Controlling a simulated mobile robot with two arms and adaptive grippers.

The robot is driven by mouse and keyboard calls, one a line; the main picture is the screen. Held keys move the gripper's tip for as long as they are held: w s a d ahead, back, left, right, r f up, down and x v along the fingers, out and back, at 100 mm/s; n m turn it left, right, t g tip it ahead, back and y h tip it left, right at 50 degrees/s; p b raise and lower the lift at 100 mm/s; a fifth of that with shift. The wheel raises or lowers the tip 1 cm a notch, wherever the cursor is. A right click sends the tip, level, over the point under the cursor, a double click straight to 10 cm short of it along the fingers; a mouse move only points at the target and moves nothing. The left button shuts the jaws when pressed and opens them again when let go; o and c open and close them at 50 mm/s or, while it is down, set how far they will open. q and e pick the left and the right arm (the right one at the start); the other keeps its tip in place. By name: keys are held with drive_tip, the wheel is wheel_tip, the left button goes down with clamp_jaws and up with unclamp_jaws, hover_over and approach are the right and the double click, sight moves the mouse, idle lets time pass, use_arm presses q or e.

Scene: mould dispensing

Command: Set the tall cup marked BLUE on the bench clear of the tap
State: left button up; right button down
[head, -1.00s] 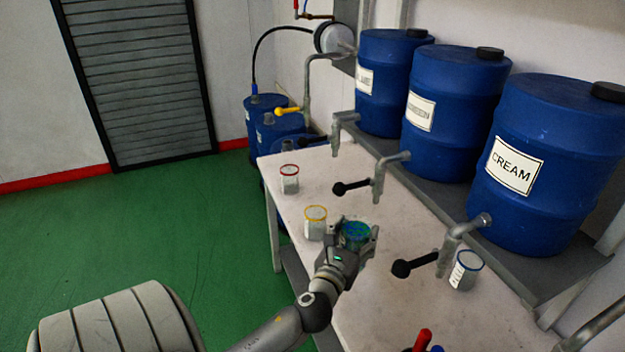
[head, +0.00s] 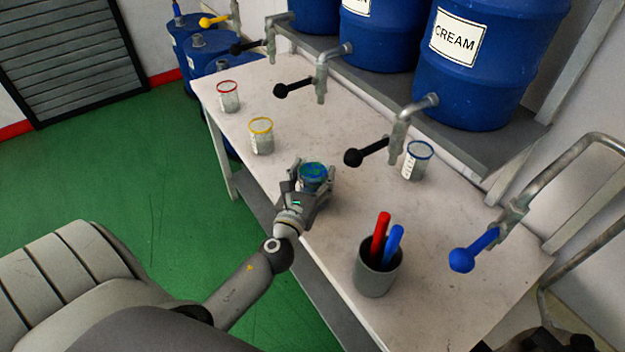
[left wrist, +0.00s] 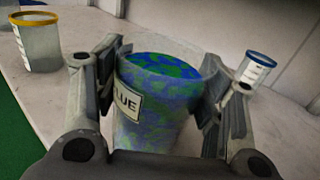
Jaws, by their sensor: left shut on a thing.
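The tall cup marked BLUE (left wrist: 155,105) is mottled blue and green, with a label reading "LUE" where it shows past the finger. My left gripper (head: 313,182) is shut around this cup (head: 313,172), which looks upright at the front edge area of the bench (head: 330,229). In the left wrist view the gripper's fingers (left wrist: 160,95) press on both sides of the cup. I cannot tell whether the cup's base touches the bench. The nearest tap (head: 400,130), with a black handle, is behind and to the right of the cup, apart from it.
A blue-rimmed cup (head: 417,160) stands beside that tap. Yellow-rimmed (head: 261,137) and red-rimmed (head: 228,97) cups stand to the left. A grey holder (head: 377,271) with red and blue sticks stands front right. A blue-handled tap (head: 490,240) is at right. Bare bench lies between.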

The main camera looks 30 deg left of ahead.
idle(0.3)
use_arm(q)
drive_tip(key=shift+f, duration=0.2)
drive_tip(key=o, duration=1.3)
drive_tip(key=shift+o, duration=0.5)
drive_tip(key=shift+s+r, duration=0.1)
drive_tip(key=shift+s, duration=0.05)
drive_tip(key=b+v, duration=0.3)
drive_tip(key=v, duration=0.8)
drive_tip(key=shift+s+d, duration=0.2)
drive_tip(key=shift+s, duration=0.2)
